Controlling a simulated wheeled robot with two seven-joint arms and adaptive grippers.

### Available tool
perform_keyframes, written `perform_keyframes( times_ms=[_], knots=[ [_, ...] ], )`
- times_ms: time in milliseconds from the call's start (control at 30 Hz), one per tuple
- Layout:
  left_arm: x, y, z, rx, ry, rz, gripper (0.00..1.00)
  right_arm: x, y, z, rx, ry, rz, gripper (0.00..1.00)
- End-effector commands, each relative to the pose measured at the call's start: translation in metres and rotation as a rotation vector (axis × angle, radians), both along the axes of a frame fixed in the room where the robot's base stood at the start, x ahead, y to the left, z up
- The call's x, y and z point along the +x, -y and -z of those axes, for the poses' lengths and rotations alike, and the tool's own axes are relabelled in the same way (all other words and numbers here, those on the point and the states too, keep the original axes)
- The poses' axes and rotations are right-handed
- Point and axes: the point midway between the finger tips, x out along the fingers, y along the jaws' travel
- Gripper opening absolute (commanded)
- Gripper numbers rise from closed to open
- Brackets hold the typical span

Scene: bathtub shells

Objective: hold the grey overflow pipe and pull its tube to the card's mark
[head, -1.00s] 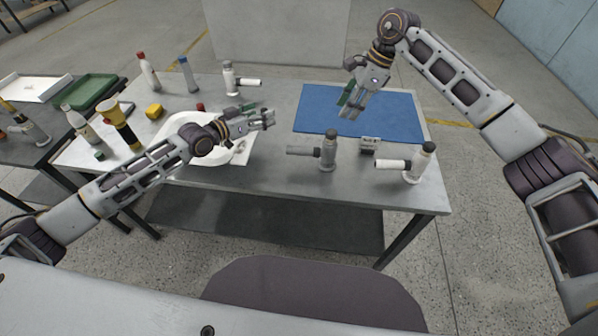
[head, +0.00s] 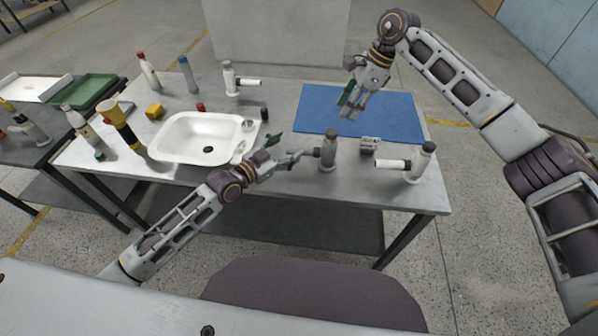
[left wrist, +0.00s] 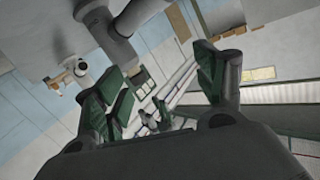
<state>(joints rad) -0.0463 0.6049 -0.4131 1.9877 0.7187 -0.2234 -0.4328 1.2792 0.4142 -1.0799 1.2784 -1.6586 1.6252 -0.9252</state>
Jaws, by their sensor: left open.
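The grey overflow pipe (head: 328,155) stands upright on the table, with a dark cap and a side tube (head: 306,152) pointing left. My left gripper (head: 287,147) is open beside the tube's free end; I cannot tell whether they touch. In the left wrist view the grey pipe (left wrist: 108,28) is large at the top left, above my left gripper's spread green-padded fingers (left wrist: 162,84). My right gripper (head: 349,106) hangs open and empty over the blue mat.
A white pipe (head: 415,165) stands at the right front, its tube pointing left. The blue mat (head: 390,115) lies behind.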

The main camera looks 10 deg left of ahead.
Motion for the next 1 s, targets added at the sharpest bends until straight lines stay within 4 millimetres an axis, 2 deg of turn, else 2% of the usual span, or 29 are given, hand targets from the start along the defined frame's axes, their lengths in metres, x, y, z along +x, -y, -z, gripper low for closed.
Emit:
perform_keyframes(
  times_ms=[300,500,1000],
  knots=[
    [-0.041,0.034,0.023,-0.159,-0.01,-0.03,0.71,0.0,0.0,0.0,0.0,0.0,0.0,0.36],
    [-0.057,0.047,0.029,-0.248,-0.019,-0.048,0.71,0.0,0.0,0.0,0.0,0.0,0.0,0.36],
    [-0.062,0.051,0.03,-0.274,-0.022,-0.052,0.71,0.0,0.0,0.0,0.0,0.0,0.0,0.36]
  ],
)
